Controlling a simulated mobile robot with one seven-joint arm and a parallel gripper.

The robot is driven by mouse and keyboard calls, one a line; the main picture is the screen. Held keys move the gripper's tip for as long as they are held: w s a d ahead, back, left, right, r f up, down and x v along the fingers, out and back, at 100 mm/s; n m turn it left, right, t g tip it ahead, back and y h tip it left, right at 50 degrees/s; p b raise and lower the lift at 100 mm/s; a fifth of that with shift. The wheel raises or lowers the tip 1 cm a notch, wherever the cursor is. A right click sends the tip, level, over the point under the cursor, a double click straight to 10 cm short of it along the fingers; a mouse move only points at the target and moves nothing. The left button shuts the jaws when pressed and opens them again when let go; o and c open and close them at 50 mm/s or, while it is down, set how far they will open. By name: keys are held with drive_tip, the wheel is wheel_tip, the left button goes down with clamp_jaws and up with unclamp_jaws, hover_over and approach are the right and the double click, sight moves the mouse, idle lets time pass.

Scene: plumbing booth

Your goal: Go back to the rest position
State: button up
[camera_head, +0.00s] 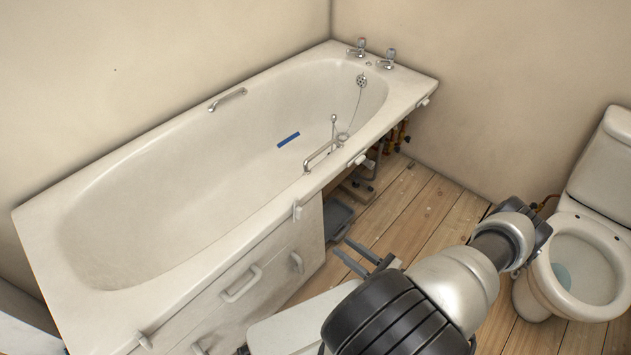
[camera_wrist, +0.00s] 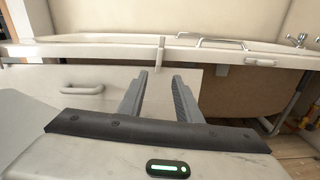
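My gripper (camera_head: 356,255) is held out in front of the white bathtub (camera_head: 130,200), beside the open part under its rim. In the wrist view its two grey fingers (camera_wrist: 160,80) stand apart with nothing between them. They point toward the bath's front. A white front panel (camera_head: 250,290) with handles covers the left part of the bath's front, and it also shows in the wrist view (camera_wrist: 45,78). No rest position is marked in either view.
The right end under the bath is open, with pipes (camera_head: 400,135) and a grey tray (camera_head: 338,217) there. A toilet (camera_head: 590,270) stands to the right, close to my arm. Bare wooden floor (camera_head: 425,205) lies between bath and toilet. Walls close the back.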

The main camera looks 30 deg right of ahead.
drive_tip(key=shift+r, duration=0.1)
drive_tip(key=w+a+r+n+g+h, duration=0.1)
drive_tip(key=a+r+n+g, duration=0.35)
drive_tip(key=r+n, duration=0.6)
drive_tip(key=w+a+r+n+g+h, duration=0.1)
drive_tip(key=a+r+n+g, duration=0.45)
drive_tip(key=r, duration=0.85)
drive_tip(key=w+a+r+n+g+h, duration=0.15)
drive_tip(key=r+n+g, duration=0.45)
drive_tip(key=r+n, duration=0.6)
drive_tip(key=s+a+r+n+t+h, duration=0.3)
drive_tip(key=s+a+r+n+t, duration=0.2)
drive_tip(key=s+r, duration=0.65)
wheel_tip(320, 180, up, 24)
drive_tip(key=w+p, duration=0.1)
drive_tip(key=p, duration=2.1)
drive_tip(key=shift+a, duration=0.2)
drive_tip(key=shift+w, duration=0.1)
